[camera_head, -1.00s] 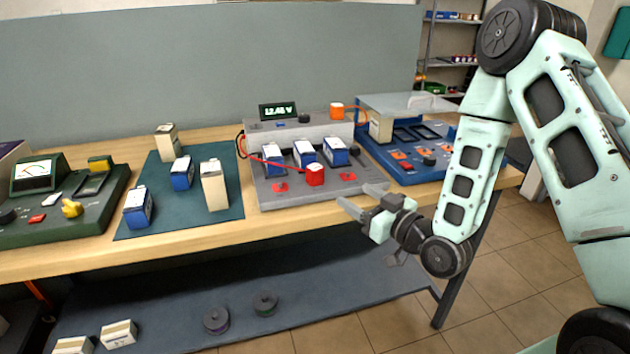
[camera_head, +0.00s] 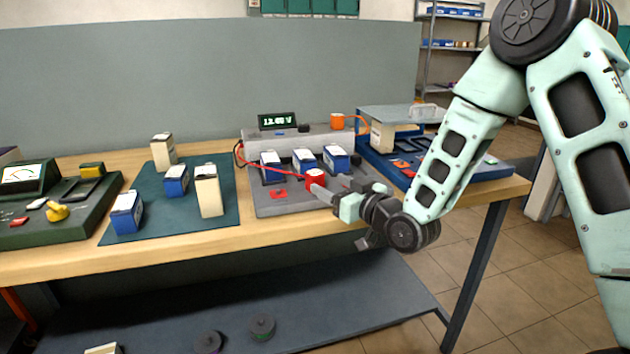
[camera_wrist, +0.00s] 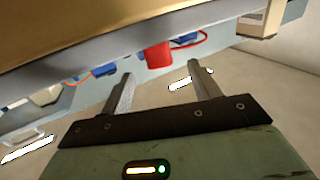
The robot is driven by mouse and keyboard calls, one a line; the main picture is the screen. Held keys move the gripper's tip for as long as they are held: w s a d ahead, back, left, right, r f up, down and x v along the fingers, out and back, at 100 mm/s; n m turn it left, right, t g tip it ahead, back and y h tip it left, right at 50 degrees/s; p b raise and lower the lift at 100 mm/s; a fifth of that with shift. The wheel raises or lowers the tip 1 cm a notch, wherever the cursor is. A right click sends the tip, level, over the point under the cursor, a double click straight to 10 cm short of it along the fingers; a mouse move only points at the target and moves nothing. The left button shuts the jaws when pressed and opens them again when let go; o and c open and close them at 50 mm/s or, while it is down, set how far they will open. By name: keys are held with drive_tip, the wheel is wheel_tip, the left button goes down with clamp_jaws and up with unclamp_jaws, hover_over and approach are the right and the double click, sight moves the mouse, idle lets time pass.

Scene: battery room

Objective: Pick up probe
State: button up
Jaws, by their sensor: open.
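A red probe (camera_head: 315,178) with a red cable stands on the grey tester (camera_head: 290,206) near its front. My gripper (camera_head: 327,187) is open and empty. It is close in front of the probe, and its fingers partly cover the probe's lower part in the head view. In the wrist view the probe (camera_wrist: 157,55) shows between and just beyond the spread fingertips (camera_wrist: 161,72). I cannot tell whether a finger touches it. An orange probe (camera_head: 337,121) with an orange cable sits at the back of the tester.
Several blue batteries stand on the tester around the probe, including one (camera_head: 270,166) to its left. A green mat (camera_head: 150,222) with more batteries lies left. A blue station (camera_head: 470,172) stands right. The floor in front of the wooden bench (camera_head: 250,236) is clear.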

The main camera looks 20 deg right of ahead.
sight(321, 176)
drive_tip(key=shift+r+p+x, duration=0.15)
drive_tip(key=shift+p+x, duration=0.1)
drive_tip(key=shift+x, duration=1.2)
drive_tip(key=shift+r+p+x, duration=0.2)
drive_tip(key=shift+p+x, duration=0.05)
drive_tip(key=shift+x, duration=1.2)
drive_tip(key=shift+d, duration=0.1)
drive_tip(key=c, duration=1.2)
drive_tip(key=shift+o, duration=0.2)
